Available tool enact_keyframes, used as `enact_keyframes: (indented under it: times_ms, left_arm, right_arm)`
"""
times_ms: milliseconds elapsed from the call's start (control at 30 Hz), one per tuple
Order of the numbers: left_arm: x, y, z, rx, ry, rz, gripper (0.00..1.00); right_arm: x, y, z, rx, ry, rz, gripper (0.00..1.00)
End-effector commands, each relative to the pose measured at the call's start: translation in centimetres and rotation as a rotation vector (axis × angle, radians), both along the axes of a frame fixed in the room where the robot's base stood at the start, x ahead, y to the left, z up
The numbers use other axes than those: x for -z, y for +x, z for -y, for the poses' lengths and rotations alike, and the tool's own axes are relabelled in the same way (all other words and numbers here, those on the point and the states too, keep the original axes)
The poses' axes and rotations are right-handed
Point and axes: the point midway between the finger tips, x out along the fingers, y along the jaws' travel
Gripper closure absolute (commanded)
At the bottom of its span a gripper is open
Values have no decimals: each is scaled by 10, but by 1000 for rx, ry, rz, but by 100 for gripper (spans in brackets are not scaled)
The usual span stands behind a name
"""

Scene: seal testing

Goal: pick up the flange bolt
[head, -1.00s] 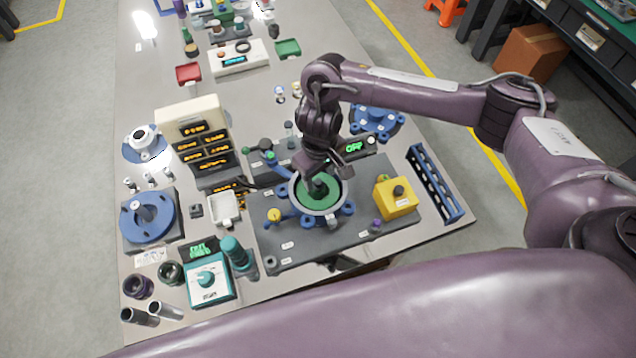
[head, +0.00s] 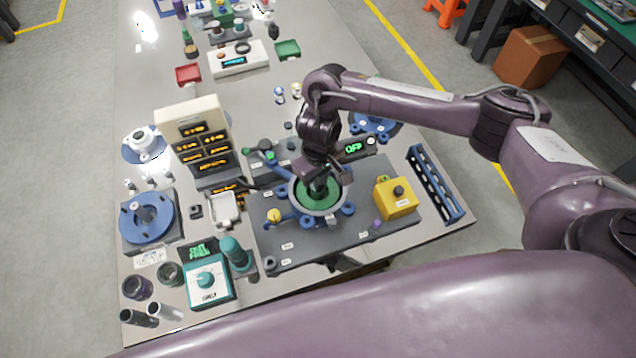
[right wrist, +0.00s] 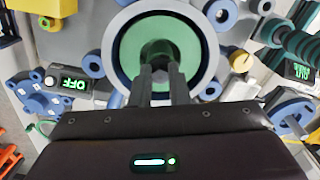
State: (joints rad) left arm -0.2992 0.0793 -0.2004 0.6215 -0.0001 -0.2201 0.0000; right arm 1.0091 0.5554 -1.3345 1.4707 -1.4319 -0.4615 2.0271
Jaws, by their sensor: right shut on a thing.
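My right gripper (head: 318,190) reaches down into a grey ring housing (head: 293,198) with a green inside, on the dark base plate. In the right wrist view its fingers (right wrist: 159,75) are close together at a dark green part (right wrist: 159,48) in the middle of the ring (right wrist: 118,45). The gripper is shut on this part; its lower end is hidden. I cannot pick out the flange bolt for certain. Several small silver upright pieces (head: 150,180) stand at the left, behind a blue flange (head: 135,228). My left gripper is not in view.
A yellow box with a black button (head: 396,203) stands right of the ring, beside a blue rack (head: 435,185). A teal-and-white dial box (head: 210,290) is at front left. A beige unit with lit labels (head: 190,112) stands behind. A display (head: 354,149) reads OFF.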

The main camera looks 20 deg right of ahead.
Motion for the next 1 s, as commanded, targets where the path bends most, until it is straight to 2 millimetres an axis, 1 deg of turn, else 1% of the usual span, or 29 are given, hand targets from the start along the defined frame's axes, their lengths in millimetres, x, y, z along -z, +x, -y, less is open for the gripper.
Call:
enact_keyframes:
  times_ms: [33, 267, 367, 467, 567, 667, 767, 900, 1000]
  left_arm:
    - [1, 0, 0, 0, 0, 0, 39]
    - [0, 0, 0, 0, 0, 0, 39]
    - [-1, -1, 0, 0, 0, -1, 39]
    - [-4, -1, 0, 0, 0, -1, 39]
    - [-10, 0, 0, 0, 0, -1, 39]
    - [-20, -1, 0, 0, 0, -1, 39]
    - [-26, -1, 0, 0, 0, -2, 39]
    - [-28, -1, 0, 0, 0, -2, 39]
    - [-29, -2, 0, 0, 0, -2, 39]
  right_arm:
    - [4, -3, 1, -1, -2, -9, 100]
    - [3, -4, 1, -2, -3, -11, 100]
    - [-2, -4, 1, -3, -4, -10, 100]
    - [-14, -3, 1, -4, -3, -8, 100]
    - [-34, -2, 1, -5, -4, -4, 100]
    - [-62, -1, 1, -6, -5, 1, 100]
    - [-91, 0, 1, -5, -5, 2, 100]
    - [-127, 0, 1, -5, -4, 3, 100]
    - [-149, -1, 1, -3, -4, 1, 100]
